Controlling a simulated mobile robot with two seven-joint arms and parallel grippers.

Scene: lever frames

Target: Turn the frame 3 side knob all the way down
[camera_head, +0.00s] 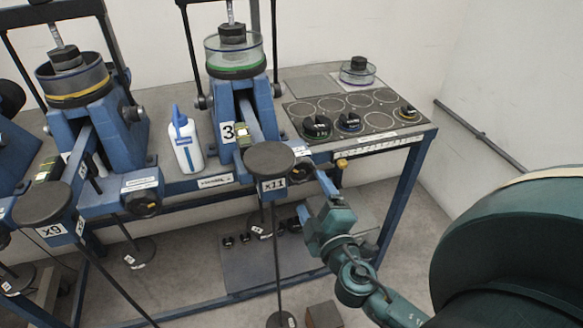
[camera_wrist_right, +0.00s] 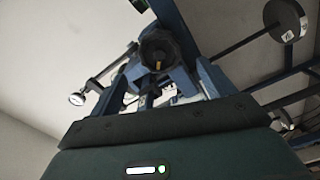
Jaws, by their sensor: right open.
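Frame 3 (camera_head: 258,130) is a blue lever frame with a "3" label, a lever arm and a black round x11 weight plate (camera_head: 270,160) at its front. Its side knob (camera_head: 301,171) is black and sits just right of the plate, partly hidden by it. In the right wrist view the black knob (camera_wrist_right: 158,52) shows ahead, with a yellow mark at its lower part. My right gripper (camera_head: 316,197) is open, just below and right of the knob. Its blue fingers reach up towards the knob; whether they touch it I cannot tell. My left gripper is not in view.
A white bottle (camera_head: 186,143) stands left of frame 3. Another frame with an x9 weight plate (camera_head: 45,203) is at left. Thin rods hang below the plates. A low shelf lies underneath.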

